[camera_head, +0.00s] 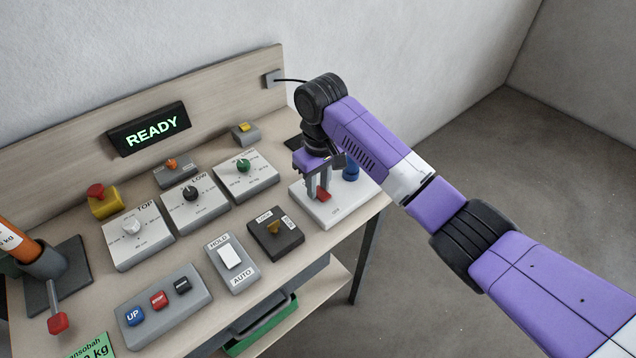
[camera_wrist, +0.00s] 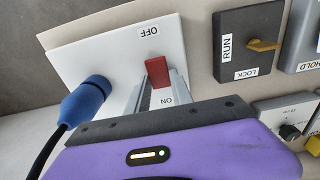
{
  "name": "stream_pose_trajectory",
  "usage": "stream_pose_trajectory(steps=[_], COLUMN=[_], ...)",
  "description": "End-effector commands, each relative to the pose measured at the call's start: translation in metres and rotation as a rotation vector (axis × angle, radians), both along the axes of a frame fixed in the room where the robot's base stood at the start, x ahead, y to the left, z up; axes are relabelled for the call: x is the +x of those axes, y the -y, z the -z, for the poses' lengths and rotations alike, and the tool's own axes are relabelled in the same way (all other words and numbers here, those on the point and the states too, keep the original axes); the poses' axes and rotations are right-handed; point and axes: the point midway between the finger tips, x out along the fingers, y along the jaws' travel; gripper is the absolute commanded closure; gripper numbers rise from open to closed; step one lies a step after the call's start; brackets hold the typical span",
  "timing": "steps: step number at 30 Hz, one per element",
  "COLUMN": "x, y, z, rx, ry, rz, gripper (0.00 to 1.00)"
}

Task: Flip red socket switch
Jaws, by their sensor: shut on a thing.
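The white socket box (camera_head: 342,208) sits at the right end of the bench. Its red switch (camera_head: 323,194) lies between the fingers of my gripper (camera_head: 318,188), which points down from above. In the wrist view, the red switch (camera_wrist: 158,72) stands between the OFF and ON labels on the white plate (camera_wrist: 100,55). The gripper fingers (camera_wrist: 160,88) are shut on it, and the lower part of the switch is partly hidden. A blue plug (camera_head: 350,172) with a dark cable is in the box beside the gripper; it also shows in the wrist view (camera_wrist: 84,100).
A black RUN/LOCK key box (camera_head: 275,234) and a HOLD/AUTO rocker box (camera_head: 231,262) stand to the left. Several dial boxes, a button box (camera_head: 163,302) and a READY display (camera_head: 149,128) fill the bench. The bench edge is close at the right.

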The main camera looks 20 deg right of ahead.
Motion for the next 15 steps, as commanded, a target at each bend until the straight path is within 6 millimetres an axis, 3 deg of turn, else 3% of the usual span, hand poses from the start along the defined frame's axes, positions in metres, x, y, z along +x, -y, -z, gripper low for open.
stream_pose_trajectory(steps=[15], x=[-0.0091], y=[0.0007], z=[0.0002], rx=[0.098], ry=[0.281], rz=[0.000], gripper=[1.00])
